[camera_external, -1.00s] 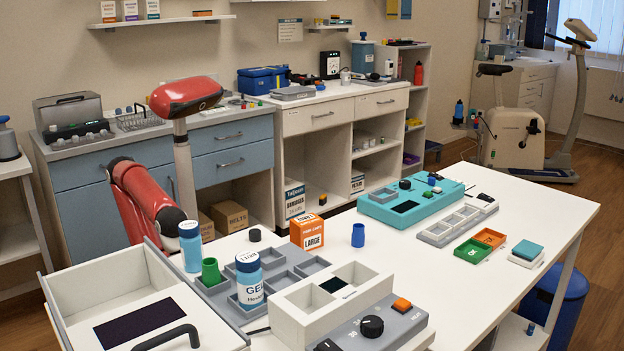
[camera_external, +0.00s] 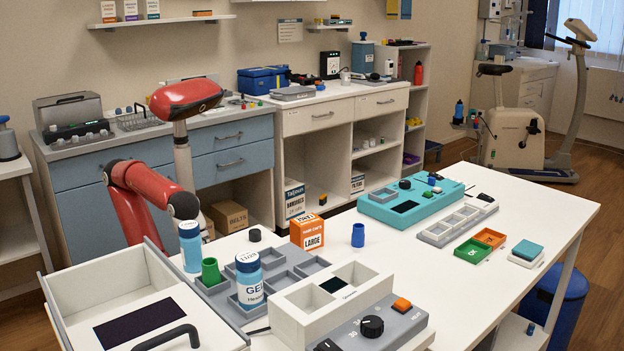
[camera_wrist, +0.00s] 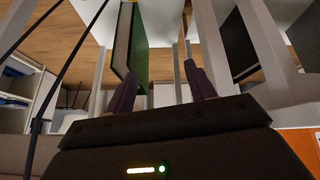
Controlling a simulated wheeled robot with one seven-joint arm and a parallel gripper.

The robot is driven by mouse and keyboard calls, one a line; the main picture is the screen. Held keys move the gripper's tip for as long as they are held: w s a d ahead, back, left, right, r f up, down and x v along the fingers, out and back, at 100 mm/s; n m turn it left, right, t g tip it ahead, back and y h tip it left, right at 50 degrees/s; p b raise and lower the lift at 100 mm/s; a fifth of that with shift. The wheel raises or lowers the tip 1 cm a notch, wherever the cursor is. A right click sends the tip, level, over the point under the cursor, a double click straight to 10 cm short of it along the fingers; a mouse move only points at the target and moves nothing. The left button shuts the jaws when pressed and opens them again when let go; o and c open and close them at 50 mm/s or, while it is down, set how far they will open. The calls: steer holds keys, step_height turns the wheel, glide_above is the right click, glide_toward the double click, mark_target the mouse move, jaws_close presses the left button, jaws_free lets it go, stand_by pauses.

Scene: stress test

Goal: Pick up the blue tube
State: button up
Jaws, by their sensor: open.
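The blue tube (camera_external: 358,235) stands upright on the white table, just right of the orange and white LARGE box (camera_external: 307,233). Nothing touches it. I cannot make it out in the wrist view. My gripper (camera_wrist: 158,88) shows in the wrist view with its two dark fingers apart and nothing clearly held between them. In the external view my red arm is beyond the table's far left side, and the gripper itself is hidden. The blue tube is well to the right of the visible arm, across the tabletop.
A black cap (camera_external: 255,235) lies near the box. A white open bin (camera_external: 100,273) is at front left.

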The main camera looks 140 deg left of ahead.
steer(key=s+a+r+n+y+b, duration=0.15)
steer(key=a+r+n, duration=0.25)
steer(key=a, duration=0.5)
steer(key=s+a+r+n+y, duration=0.2)
steer(key=s+a+r+n, duration=0.15)
steer(key=a, duration=0.65)
steer(key=s+a+r+n+y+b, duration=0.15)
steer(key=a+r+n, duration=0.3)
steer(key=a, duration=0.45)
steer(key=m+g+h+p, duration=0.2)
steer(key=m+g+p, duration=0.15)
steer(key=m, duration=0.25)
glide_toward(363, 241)
steer(key=s, duration=0.1)
steer(key=shift+t, duration=0.25)
steer(key=x, duration=0.7)
steer(key=shift+a+f, duration=0.3)
steer(key=shift+a, duration=0.05)
steer(key=shift+c, duration=0.4)
steer(key=c, duration=1)
